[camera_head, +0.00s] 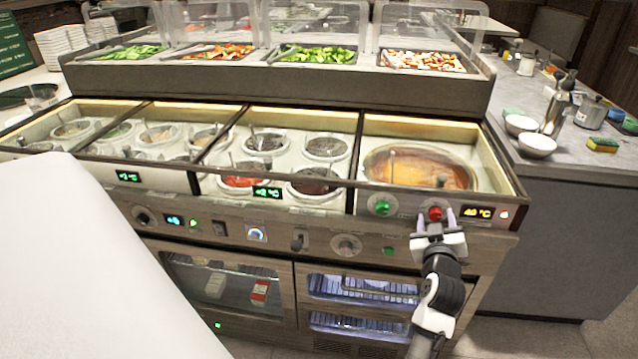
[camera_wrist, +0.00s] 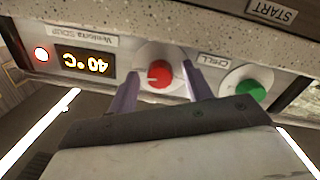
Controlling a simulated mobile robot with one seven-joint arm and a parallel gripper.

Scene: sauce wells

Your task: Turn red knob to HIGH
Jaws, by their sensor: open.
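The red knob (camera_head: 435,213) is on the front panel at the right end of the counter, beside a 40 °C display (camera_head: 478,213). In the wrist view the red knob (camera_wrist: 158,75) shows a pale pointer mark on its face. My gripper (camera_head: 434,216) is at the knob, with one finger on each side of it. In the wrist view my gripper (camera_wrist: 160,92) is open, and gaps show between the fingers and the knob. I see no HIGH label; part of the panel around the knob is hidden by my gripper.
A green knob (camera_head: 382,205) sits left of the red one, and it shows right of it in the wrist view (camera_wrist: 248,92). A soup well (camera_head: 420,168) with a ladle is above. A side counter (camera_head: 590,165) with bowls stands at the right.

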